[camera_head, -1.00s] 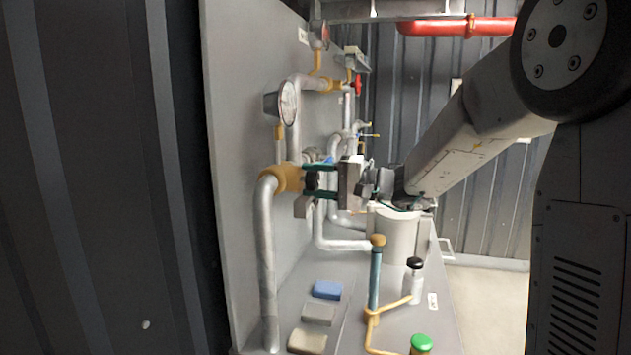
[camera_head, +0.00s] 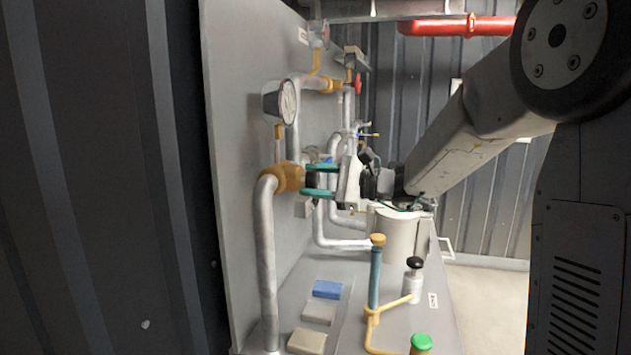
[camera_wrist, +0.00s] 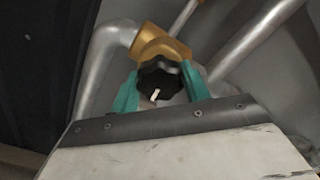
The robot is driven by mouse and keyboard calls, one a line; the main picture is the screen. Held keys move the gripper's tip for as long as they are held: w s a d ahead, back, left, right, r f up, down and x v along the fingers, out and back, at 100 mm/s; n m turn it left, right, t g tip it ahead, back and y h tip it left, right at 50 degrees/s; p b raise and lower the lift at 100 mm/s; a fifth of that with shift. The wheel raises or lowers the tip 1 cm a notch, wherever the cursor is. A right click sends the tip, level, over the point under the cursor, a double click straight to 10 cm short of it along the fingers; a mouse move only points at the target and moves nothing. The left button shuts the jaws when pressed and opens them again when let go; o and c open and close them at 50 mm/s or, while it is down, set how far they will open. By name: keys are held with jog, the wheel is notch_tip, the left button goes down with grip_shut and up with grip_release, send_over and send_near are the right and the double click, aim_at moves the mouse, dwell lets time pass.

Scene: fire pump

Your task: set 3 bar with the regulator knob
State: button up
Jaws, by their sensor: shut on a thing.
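The regulator knob (camera_wrist: 159,80) is black and lobed with a white pointer mark, in front of a brass fitting (camera_wrist: 160,44) in the wrist view. My gripper (camera_wrist: 160,92) is shut on the knob, with one teal finger on each side of it. In the head view my gripper (camera_head: 314,182) reaches left to the brass regulator body (camera_head: 287,177) on the panel; the knob is mostly hidden between the fingers there. A round gauge (camera_head: 287,102) stands above the regulator; its reading is too small to tell.
Grey pipes (camera_head: 265,260) run along the panel (camera_head: 232,150). A red wheel (camera_head: 358,84) sits higher up.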

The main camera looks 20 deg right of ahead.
jog(key=shift+m, duration=0.6)
jog(key=o, duration=1)
jog(key=v, duration=0.8)
